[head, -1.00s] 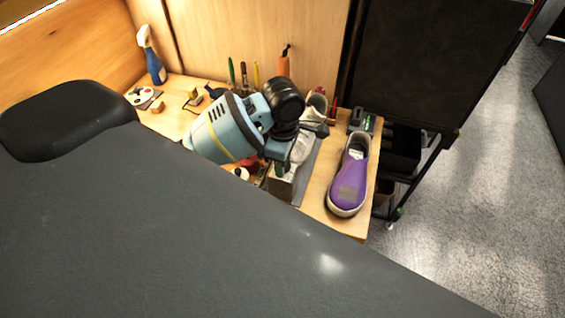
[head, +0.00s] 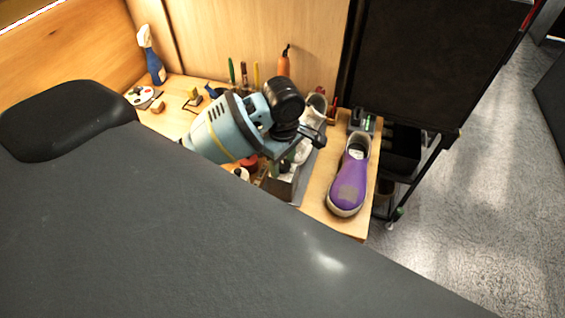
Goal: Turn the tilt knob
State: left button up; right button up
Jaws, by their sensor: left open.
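My left gripper (head: 298,151) reaches over the wooden workbench (head: 316,208) from the blue-grey arm with a black wrist. It is open, with one dark finger at the right and the other lower left. A whitish sneaker (head: 313,118) is partly hidden behind the wrist and fingers. Below the gripper is a box-like grey stand (head: 281,186), with its upper part covered by the gripper. I cannot make out the tilt knob; it may be hidden or too small. My right gripper is not in view.
A purple sneaker (head: 348,187) lies on the bench's right end. A blue spray bottle (head: 154,62), brushes and an orange-handled tool (head: 284,65) stand at the back. A small red item (head: 249,162) sits under the arm. A dark cart (head: 405,150) stands right of the bench.

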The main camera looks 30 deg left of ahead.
pick_arm(q)
jog(key=shift+m, duration=0.3)
jog(key=m, duration=0.4)
jog(key=shift+m, duration=0.3)
jog(key=shift+m, duration=0.6)
jog(key=m, duration=0.3)
jog(key=m, duration=0.3)
jog(key=shift+m, duration=1)
